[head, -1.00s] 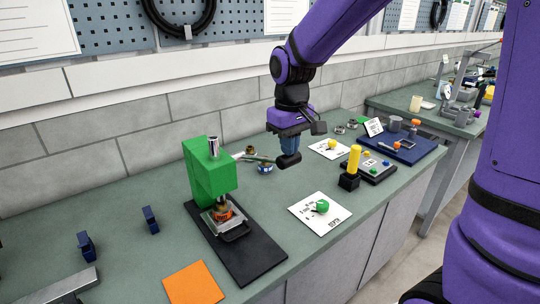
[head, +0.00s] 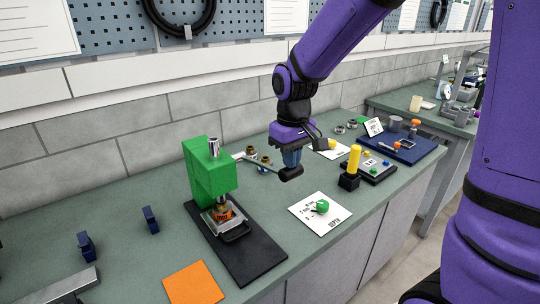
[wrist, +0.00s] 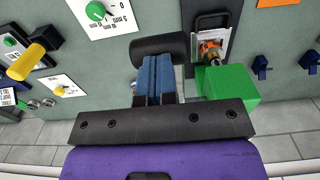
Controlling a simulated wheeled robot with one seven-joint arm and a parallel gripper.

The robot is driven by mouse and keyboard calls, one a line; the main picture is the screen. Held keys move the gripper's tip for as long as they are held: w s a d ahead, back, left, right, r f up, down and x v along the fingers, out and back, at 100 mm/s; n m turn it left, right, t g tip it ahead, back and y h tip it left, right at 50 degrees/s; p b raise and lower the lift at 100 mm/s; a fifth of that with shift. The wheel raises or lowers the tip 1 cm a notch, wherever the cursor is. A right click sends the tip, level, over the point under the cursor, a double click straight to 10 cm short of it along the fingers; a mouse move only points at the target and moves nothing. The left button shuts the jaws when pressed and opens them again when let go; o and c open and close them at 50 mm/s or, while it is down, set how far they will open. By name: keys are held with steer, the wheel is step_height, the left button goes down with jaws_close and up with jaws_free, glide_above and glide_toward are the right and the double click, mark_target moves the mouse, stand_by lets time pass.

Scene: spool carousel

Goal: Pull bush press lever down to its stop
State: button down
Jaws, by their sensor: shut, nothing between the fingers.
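The bush press is a green block (head: 208,172) on a black base plate (head: 255,258), left of centre in the head view. Its green body also shows in the wrist view (wrist: 230,84). The lever's grey rod runs out to the right from the press and ends in a black cylindrical handle (head: 290,174). The handle lies across the fingertips in the wrist view (wrist: 158,46). My gripper (head: 291,164) is shut with its blue fingers over the handle, apparently touching it from above and not around it. The exact contact is hidden.
A white card with a green knob (head: 322,207) lies right of the press, near a yellow post on a black block (head: 353,167). An orange square (head: 193,283) lies in front. Brass-coloured bushes (head: 264,161) stand behind the lever. Dark blue stands (head: 150,219) are at left.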

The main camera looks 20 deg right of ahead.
mark_target(292, 178)
steer(key=shift+s+f, duration=0.2)
steer(key=shift+f, duration=1.3)
steer(key=shift+f, duration=1.3)
